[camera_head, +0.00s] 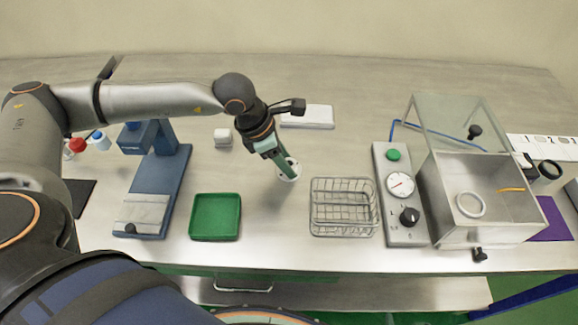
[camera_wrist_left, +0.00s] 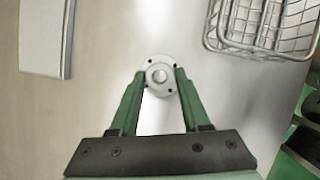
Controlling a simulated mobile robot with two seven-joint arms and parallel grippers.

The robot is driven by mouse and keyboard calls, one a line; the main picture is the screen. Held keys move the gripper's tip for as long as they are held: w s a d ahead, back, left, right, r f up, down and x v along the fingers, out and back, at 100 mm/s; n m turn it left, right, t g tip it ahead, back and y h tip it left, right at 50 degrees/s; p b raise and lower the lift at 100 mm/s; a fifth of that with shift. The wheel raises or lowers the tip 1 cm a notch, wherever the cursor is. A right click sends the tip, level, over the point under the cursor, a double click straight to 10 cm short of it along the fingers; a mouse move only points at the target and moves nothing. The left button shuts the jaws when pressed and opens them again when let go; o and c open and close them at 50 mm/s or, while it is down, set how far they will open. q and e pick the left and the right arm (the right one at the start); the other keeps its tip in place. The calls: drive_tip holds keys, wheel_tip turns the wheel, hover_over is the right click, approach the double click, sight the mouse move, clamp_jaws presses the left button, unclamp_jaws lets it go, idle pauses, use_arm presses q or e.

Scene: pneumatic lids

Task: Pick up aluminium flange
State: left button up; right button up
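The aluminium flange (camera_head: 291,174) is a round, pale metal disc lying on the bench between the green tray and the wire basket. In the left wrist view the flange (camera_wrist_left: 158,68) shows a raised centre hub and small dark bolt holes. My left gripper (camera_head: 284,167) points down at it, and its green fingers hide part of it in the head view. In the left wrist view the left gripper (camera_wrist_left: 160,75) is open, with one fingertip at each side of the flange's near part. I cannot tell whether they touch it. My right gripper is not in view.
A green tray (camera_head: 215,236) stands left of the flange and a wire basket (camera_head: 343,232) right of it. Farther right are a control panel (camera_head: 399,235) and a chamber with an open clear lid (camera_head: 455,118). A blue press stand (camera_head: 165,178) is at left. A white block (camera_head: 308,117) lies behind.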

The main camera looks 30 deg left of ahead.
use_arm(q)
clamp_jaws()
drive_tip(key=shift+r, duration=0.1)
idle(0.3)
